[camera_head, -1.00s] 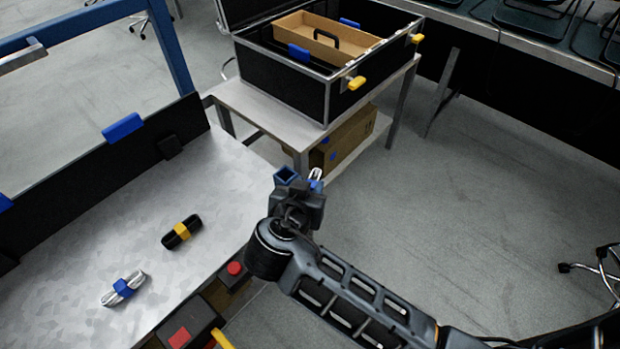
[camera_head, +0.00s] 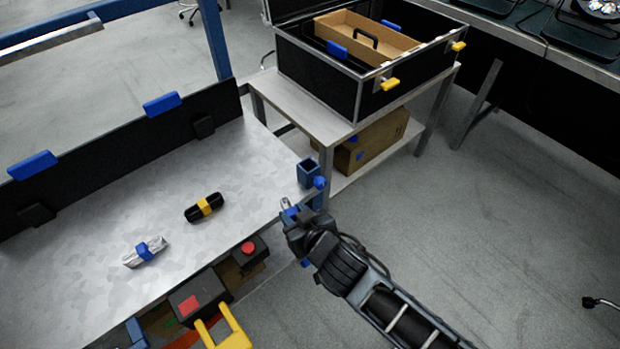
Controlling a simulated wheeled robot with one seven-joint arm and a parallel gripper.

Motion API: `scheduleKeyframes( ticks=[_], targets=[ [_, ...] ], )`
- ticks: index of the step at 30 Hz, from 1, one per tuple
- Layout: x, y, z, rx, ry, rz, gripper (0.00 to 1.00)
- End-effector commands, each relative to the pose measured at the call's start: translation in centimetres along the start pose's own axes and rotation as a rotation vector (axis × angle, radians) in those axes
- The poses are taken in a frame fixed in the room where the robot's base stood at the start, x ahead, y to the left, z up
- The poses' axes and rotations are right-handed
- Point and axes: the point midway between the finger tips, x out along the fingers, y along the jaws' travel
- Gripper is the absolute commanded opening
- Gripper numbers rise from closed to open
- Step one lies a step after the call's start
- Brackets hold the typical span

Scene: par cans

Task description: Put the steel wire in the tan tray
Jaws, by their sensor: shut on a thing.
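My gripper (camera_head: 290,210) is at the right edge of the metal worktable, shut on a small silvery looped piece with a bit of blue, which looks like a steel wire (camera_head: 286,203). Most of the held piece is hidden by the gripper. A similar silvery bundle with a blue band (camera_head: 145,252) lies on the worktable to the left. The tan tray (camera_head: 405,41) sits in the open black case, up and to the right of my gripper and well apart from it.
A black bundle with a yellow band (camera_head: 204,207) lies on the worktable (camera_head: 110,225). A blue square cup (camera_head: 308,172) stands at its corner. The black case (camera_head: 315,75) has yellow latches and stands on a side table (camera_head: 300,112).

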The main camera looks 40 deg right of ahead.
Motion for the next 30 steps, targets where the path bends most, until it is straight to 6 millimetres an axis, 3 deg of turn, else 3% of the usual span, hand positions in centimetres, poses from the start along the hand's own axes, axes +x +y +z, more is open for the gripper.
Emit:
scheduleKeyframes(
  ticks=[10,20,30],
  targets=[
    [0.7,-1.1,0.1,-0.071,0.001,-0.134,0.05],
    [0.9,-1.2,0.2,-0.082,-0.001,-0.152,0.05],
    [0.1,-1.3,-1.6,-0.085,0.0,-0.154,0.05]
  ],
)
